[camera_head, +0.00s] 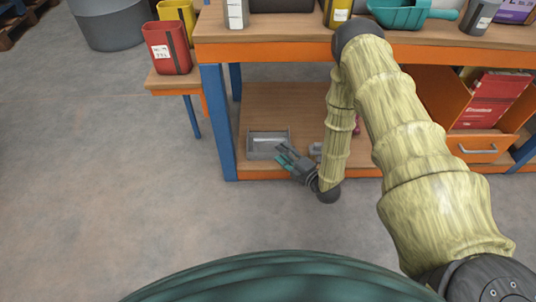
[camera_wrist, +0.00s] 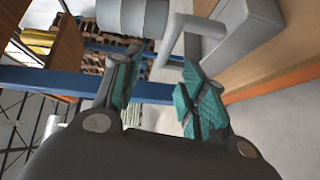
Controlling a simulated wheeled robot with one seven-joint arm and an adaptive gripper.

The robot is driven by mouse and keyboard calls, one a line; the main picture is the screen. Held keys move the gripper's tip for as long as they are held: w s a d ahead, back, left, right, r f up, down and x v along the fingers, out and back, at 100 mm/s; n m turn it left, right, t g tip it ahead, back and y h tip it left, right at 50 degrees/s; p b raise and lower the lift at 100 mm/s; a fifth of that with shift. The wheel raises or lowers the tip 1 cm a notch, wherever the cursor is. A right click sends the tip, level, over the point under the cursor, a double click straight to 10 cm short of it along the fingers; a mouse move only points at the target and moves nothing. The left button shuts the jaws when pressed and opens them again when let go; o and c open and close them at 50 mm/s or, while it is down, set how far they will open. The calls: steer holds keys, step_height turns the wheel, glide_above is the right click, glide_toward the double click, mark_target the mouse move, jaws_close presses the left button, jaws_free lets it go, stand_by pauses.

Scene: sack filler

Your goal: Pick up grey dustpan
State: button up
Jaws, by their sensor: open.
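The grey dustpan (camera_head: 268,144) lies on the wooden lower shelf of the workbench, near its left front corner. In the wrist view its grey body (camera_wrist: 245,32) fills the upper right, and a bent grey bar that looks like its handle reaches toward the fingers. My gripper (camera_head: 284,156) is just right of the dustpan, low over the shelf's front, with its teal-padded fingers apart. In the wrist view my gripper (camera_wrist: 160,82) is open, with the bar near the right finger. I cannot tell whether they touch.
A blue post (camera_head: 218,125) stands left of the dustpan, and the orange-edged bench top (camera_head: 290,47) is above. An orange drawer unit (camera_head: 480,148) stands to the right. A teal scoop (camera_head: 400,14) and containers are on top.

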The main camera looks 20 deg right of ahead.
mark_target(272, 142)
steer(key=shift+n+t+y, duration=0.3)
steer(key=shift+n+t, duration=0.1)
steer(key=shift+n, duration=0.3)
steer(key=b+x, duration=0.1)
steer(key=x, duration=0.1)
steer(key=b+x, duration=0.1)
steer(key=x, duration=0.1)
steer(key=d+f+b+x, duration=0.1)
steer(key=x, duration=0.1)
steer(key=shift+w+a, duration=0.1)
steer(key=shift+w, duration=0.15)
steer(key=w+b, duration=0.2)
steer(key=w+a+f+b, duration=0.1)
steer(key=w, duration=0.1)
steer(key=shift+a+b, duration=0.1)
steer(key=shift+b, duration=0.3)
steer(key=shift+w+a+r, duration=0.1)
steer(key=shift+w+a, duration=0.15)
steer(key=shift+w, duration=0.3)
jaws_close()
